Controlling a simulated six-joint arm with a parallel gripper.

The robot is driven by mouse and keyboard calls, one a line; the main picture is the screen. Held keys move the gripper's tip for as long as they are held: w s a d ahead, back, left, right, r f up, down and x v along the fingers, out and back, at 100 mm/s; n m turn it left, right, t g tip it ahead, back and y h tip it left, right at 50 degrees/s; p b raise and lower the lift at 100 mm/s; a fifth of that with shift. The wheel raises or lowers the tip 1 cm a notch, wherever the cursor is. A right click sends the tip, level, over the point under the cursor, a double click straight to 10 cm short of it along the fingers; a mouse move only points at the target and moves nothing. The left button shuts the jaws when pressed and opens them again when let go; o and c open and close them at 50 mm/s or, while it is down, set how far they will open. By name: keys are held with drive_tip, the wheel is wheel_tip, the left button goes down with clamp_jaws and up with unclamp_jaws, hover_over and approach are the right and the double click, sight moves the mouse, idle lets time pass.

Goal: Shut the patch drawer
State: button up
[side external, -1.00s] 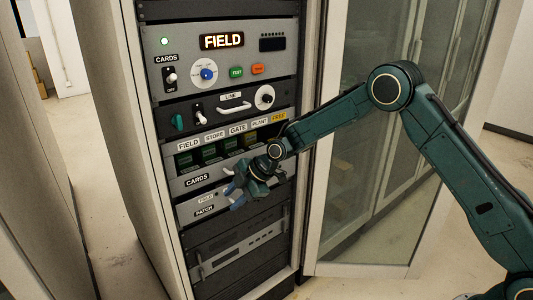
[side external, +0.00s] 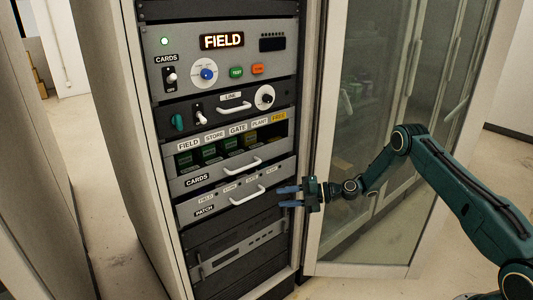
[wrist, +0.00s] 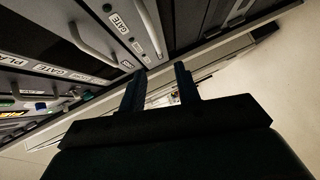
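The patch drawer (side external: 222,204) is a grey panel with a white bar handle (side external: 247,195), low in the rack under the cards drawer (side external: 215,178). Its front looks about flush with the panels around it; a small gap is hard to judge. Its handle also shows at the top of the wrist view (wrist: 150,25). My gripper (side external: 283,197) is at the right edge of the rack, right of the patch handle and apart from it. Its two blue fingers point left with a gap between them. In the wrist view the fingers (wrist: 159,72) are spread and empty.
Above are the card slots (side external: 230,145), a line panel (side external: 225,108) with a handle and knobs, and the FIELD display panel (side external: 220,58). A grey unit (side external: 235,250) sits below. The open glass door (side external: 375,200) stands right of the rack, behind my arm.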

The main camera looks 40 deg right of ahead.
sight(251, 198)
drive_tip(key=shift+s+d+t, duration=0.25)
drive_tip(key=shift+d+t, duration=0.15)
drive_tip(key=shift+d, duration=0.3)
drive_tip(key=x, duration=1.3)
drive_tip(key=shift+w+a, duration=0.25)
drive_tip(key=shift+a, duration=0.1)
clamp_jaws()
